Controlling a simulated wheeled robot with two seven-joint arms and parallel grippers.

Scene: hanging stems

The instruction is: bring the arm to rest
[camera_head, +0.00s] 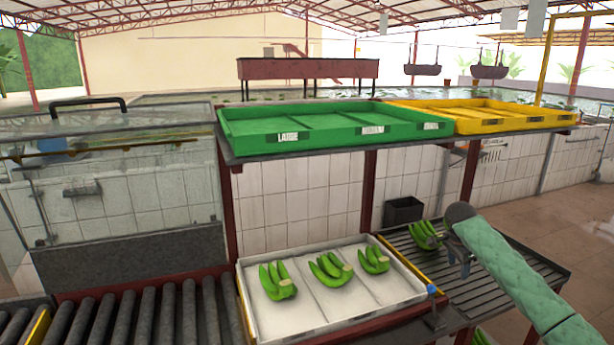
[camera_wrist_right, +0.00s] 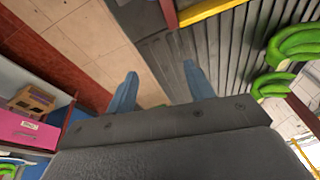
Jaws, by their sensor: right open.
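My right arm comes in from the right in the head view, and my right gripper (camera_head: 463,262) hangs over the dark ribbed rack (camera_head: 520,262). In the right wrist view the two blue fingers of this gripper (camera_wrist_right: 160,88) are apart with nothing between them. A green banana bunch (camera_head: 424,236) lies on the rack just left of the gripper, apart from the fingers as far as I can see. Green bananas also show at the right of the wrist view (camera_wrist_right: 297,44). My left gripper is not in view.
A white tray (camera_head: 318,328) holds three banana bunches (camera_head: 330,268). Green (camera_head: 330,138) and yellow (camera_head: 500,122) crates sit on the shelf above. A roller conveyor (camera_head: 150,318) is at lower left. A black bin (camera_head: 403,211) stands behind the rack. Tiled floor lies open at right.

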